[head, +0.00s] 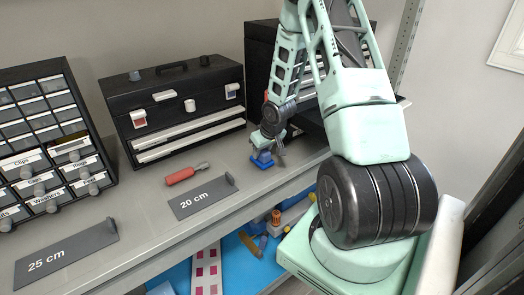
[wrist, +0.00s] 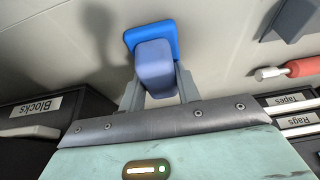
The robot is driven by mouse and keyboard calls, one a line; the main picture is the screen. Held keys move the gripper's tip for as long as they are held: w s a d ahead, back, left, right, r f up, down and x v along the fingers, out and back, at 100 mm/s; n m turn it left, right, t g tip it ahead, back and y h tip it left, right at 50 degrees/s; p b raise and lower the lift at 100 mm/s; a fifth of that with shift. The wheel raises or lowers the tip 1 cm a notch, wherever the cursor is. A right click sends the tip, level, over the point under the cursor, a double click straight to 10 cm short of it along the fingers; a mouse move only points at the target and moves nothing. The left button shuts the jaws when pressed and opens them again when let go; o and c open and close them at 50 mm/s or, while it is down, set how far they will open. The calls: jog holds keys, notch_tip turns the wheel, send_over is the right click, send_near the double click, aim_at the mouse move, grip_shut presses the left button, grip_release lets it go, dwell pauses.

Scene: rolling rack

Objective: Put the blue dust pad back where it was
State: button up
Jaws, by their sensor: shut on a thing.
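The blue dust pad (head: 262,160) is low over the grey shelf top, to the right of the black toolbox. My gripper (head: 268,148) is above it and shut on it. In the wrist view the pad has a bright blue base (wrist: 152,36) and a duller blue grip block (wrist: 154,68). My gripper's fingers (wrist: 158,84) stand on both sides of this block. A shadow lies on the shelf beside the pad. I cannot tell whether the base touches the shelf.
A red-handled screwdriver (head: 186,174) and a "20 cm" plate (head: 204,196) lie on the shelf, with a "25 cm" plate (head: 66,258) farther left. The black toolbox (head: 172,105) and a drawer cabinet (head: 48,140) stand behind. A lower blue shelf (head: 232,268) holds loose items.

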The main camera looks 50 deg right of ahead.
jog(key=shift+f, duration=0.15)
jog(key=o, duration=0.9)
jog(key=shift+o, duration=0.2)
